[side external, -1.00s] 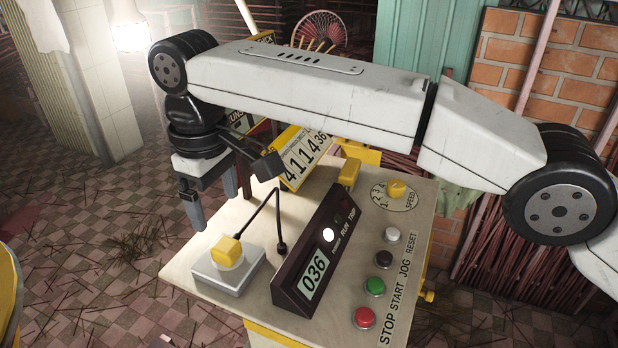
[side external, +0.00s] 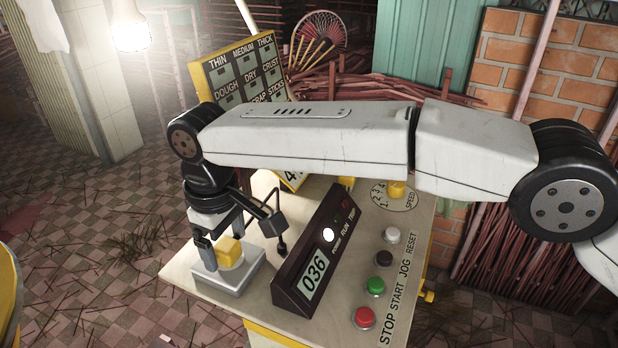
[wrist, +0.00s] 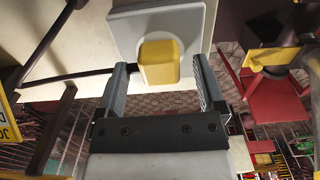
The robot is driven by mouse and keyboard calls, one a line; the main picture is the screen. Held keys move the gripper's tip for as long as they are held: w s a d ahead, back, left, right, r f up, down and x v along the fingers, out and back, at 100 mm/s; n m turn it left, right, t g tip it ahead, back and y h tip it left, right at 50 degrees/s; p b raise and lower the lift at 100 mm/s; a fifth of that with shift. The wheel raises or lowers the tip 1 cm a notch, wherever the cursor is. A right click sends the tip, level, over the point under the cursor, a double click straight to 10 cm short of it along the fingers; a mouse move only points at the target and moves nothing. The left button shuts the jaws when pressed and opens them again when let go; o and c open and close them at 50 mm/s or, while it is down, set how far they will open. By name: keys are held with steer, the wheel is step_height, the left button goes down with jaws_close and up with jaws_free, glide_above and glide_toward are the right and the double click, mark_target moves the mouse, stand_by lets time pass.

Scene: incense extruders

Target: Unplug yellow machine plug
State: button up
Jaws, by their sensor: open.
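The yellow plug (side external: 230,250) sits in the grey-white socket box (side external: 237,285) at the left front corner of the machine's top panel. In the wrist view, the yellow plug (wrist: 159,62) is seated on a round pale face of the socket box (wrist: 205,18), with its dark cord (wrist: 95,76) running left. My gripper (side external: 226,255) is open, pointing down around the plug. In the wrist view the two fingers of my gripper (wrist: 163,85) stand on either side of it, with gaps visible; contact is not apparent.
Right of the socket, the black counter display (side external: 317,258) reads 036. Buttons, including green (side external: 375,286) and red (side external: 365,317), and a yellow speed knob (side external: 397,189) lie further right. A label board (side external: 243,70) stands behind. The floor to the left has scattered sticks.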

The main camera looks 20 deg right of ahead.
steer(key=shift+f, duration=0.45)
steer(key=shift+c, duration=0.2)
stand_by(0.5)
jaws_close()
steer(key=shift+r, duration=0.25)
steer(key=shift+r, duration=0.35)
steer(key=shift+r, duration=0.35)
steer(key=shift+r, duration=0.35)
